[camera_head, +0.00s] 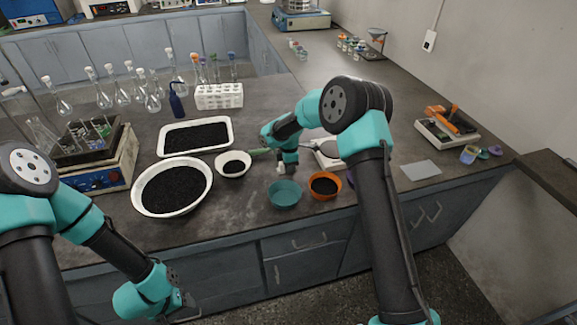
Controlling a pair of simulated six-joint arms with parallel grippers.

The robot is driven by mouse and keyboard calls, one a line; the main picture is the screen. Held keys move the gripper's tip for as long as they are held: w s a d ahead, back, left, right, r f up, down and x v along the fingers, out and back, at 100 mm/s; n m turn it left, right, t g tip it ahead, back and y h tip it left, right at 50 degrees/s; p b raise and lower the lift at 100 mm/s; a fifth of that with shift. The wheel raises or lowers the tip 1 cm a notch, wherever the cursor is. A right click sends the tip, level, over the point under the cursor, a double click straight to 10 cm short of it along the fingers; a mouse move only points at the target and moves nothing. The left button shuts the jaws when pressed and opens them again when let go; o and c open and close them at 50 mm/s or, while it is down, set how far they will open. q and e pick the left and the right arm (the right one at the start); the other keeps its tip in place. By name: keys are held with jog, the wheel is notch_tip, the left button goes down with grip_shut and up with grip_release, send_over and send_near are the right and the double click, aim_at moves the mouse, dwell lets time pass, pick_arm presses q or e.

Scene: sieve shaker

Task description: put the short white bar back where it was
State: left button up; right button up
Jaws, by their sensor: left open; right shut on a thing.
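My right gripper (287,169) points down over the middle of the bench, just behind the teal bowl (284,194). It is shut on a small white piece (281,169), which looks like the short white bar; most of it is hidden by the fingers. I cannot tell whether the piece touches the bench. My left gripper (183,306) is open and empty, low in front of the bench's front edge.
An orange bowl of dark grains (325,185) stands right of the teal bowl. A small white bowl (232,164), a large round white bowl (141,200) and a white tray (163,149) lie left. A white device (328,160) is partly hidden by my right arm.

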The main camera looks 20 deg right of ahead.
jog(key=o, duration=0.9)
jog(key=shift+f, duration=0.1)
jog(key=shift+o, duration=0.2)
notch_tip(320, 180, up, 12)
jog(key=shift+r, duration=0.2)
jog(key=shift+f, duration=0.1)
dwell(0.5)
